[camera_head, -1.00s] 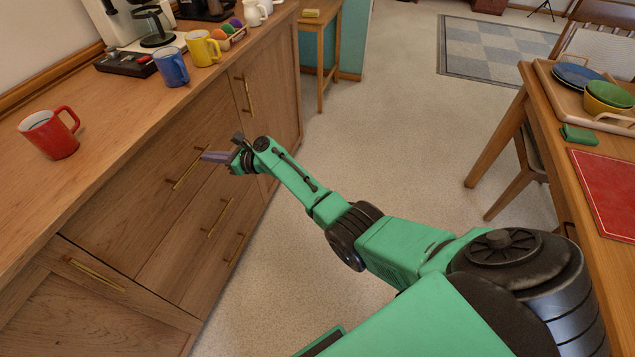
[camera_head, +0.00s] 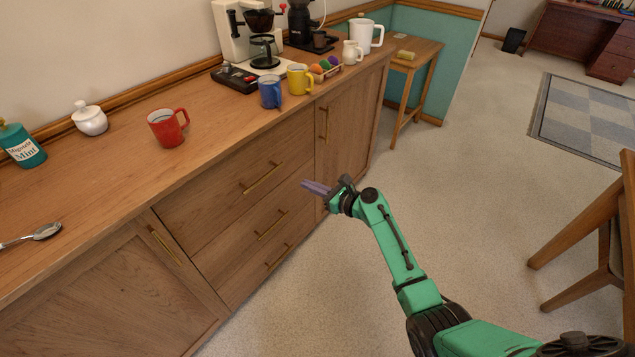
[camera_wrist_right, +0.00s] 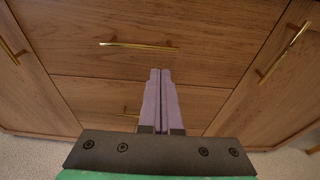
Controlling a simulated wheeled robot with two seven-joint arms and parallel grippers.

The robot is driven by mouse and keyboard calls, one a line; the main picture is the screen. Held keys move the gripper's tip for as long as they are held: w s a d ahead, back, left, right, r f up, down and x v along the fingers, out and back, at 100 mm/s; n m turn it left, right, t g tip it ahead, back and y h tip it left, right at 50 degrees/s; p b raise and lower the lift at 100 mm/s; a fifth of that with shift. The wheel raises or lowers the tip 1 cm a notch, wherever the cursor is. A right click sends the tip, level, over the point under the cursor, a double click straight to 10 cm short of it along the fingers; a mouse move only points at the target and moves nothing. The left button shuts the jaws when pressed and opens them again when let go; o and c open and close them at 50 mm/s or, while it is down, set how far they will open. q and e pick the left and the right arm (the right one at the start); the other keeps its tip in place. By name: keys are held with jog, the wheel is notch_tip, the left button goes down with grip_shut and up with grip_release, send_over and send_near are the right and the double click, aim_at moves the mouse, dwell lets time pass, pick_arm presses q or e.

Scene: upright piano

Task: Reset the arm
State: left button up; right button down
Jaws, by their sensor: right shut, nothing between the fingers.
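My right arm is green and reaches in from the lower right in the head view. Its right gripper (camera_head: 317,188) is shut and empty, its purple fingers together in front of the wooden cabinet's (camera_head: 345,130) drawers. In the right wrist view the closed fingers (camera_wrist_right: 160,95) point toward the drawer fronts, with a gold handle (camera_wrist_right: 138,45) beyond them. I cannot tell the exact gap to the cabinet. The drawers look shut. My left gripper is not in view.
On the counter stand a red mug (camera_head: 167,128), a blue mug (camera_head: 270,93), a yellow mug (camera_head: 299,80), a white lidded pot (camera_head: 89,119), a spoon (camera_head: 40,233) and a coffee machine (camera_head: 232,32). A wooden chair (camera_head: 590,235) stands at the right. Carpet between is clear.

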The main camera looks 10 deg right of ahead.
jog(key=s+d+f+n+g+h+p, duration=0.1)
jog(key=s+d+f+n+g+h, duration=0.45)
jog(key=s+f, duration=0.75)
jog(key=s+d+f+n+g+h+p, duration=0.15)
jog(key=s+d+f+n, duration=0.35)
jog(key=s+f+n, duration=0.7)
jog(key=s+d+f+n+g+h, duration=0.1)
jog(key=s+d+f+n, duration=0.1)
jog(key=s, duration=0.6)
jog(key=s+d+f+n+g+h, duration=0.1)
jog(key=s+f+n, duration=0.4)
jog(key=s, duration=0.4)
jog(key=s+d+f+n+g+h, duration=0.1)
jog(key=s+f+n, duration=0.3)
jog(key=s, duration=0.5)
jog(key=shift+d+n+g+p, duration=0.4)
jog(key=shift+d+n+g, duration=0.1)
jog(key=shift+d+n, duration=0.45)
jog(key=shift+a, duration=0.1)
